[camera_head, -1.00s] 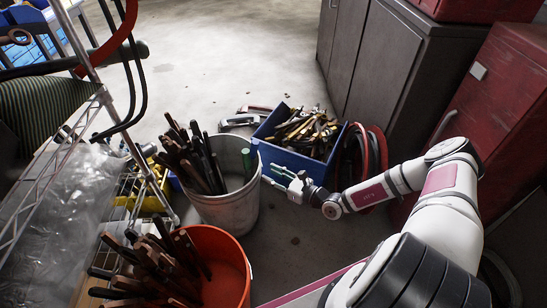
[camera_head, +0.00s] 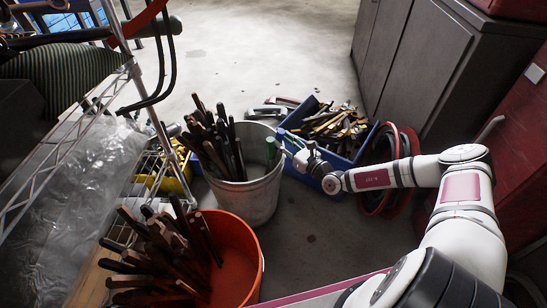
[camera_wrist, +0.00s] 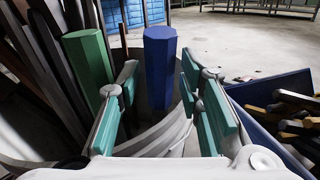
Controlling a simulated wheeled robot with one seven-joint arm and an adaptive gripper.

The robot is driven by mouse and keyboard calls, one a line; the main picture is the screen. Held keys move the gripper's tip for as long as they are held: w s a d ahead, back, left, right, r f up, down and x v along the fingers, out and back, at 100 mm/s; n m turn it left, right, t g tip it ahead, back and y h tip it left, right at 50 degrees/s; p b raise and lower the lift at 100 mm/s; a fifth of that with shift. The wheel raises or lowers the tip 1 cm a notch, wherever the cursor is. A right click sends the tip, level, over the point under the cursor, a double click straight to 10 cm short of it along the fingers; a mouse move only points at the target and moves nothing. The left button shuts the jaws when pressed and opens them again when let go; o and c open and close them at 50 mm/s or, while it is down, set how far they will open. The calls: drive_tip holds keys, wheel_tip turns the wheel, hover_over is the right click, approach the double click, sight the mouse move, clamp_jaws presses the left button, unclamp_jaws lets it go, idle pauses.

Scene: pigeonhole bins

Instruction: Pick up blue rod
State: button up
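The blue rod (camera_wrist: 160,62) stands upright in the wrist view, in line with the gap between my fingers. In the head view its top (camera_head: 281,132) shows small at the right rim of the grey bucket (camera_head: 243,200). My gripper (camera_head: 291,141) is level with the bucket's rim on its right side. In the wrist view my gripper (camera_wrist: 160,92) is open, with teal pads on both sides of the rod's line. I cannot tell how deep the rod is between the pads. The rod's lower part is hidden. A green rod (camera_wrist: 88,58) stands left of my left finger.
Several dark rods (camera_head: 218,140) fill the grey bucket's left side. An orange bucket (camera_head: 240,262) with brown rods stands in front. A blue bin (camera_head: 312,165) of tools is close on the right, beside red hoops (camera_head: 384,204). Open floor lies behind.

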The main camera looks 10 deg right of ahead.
sight(278, 136)
drive_tip(key=shift+b+x, duration=0.7)
drive_tip(key=shift+x, duration=1)
clamp_jaws()
drive_tip(key=shift+r, duration=0.15)
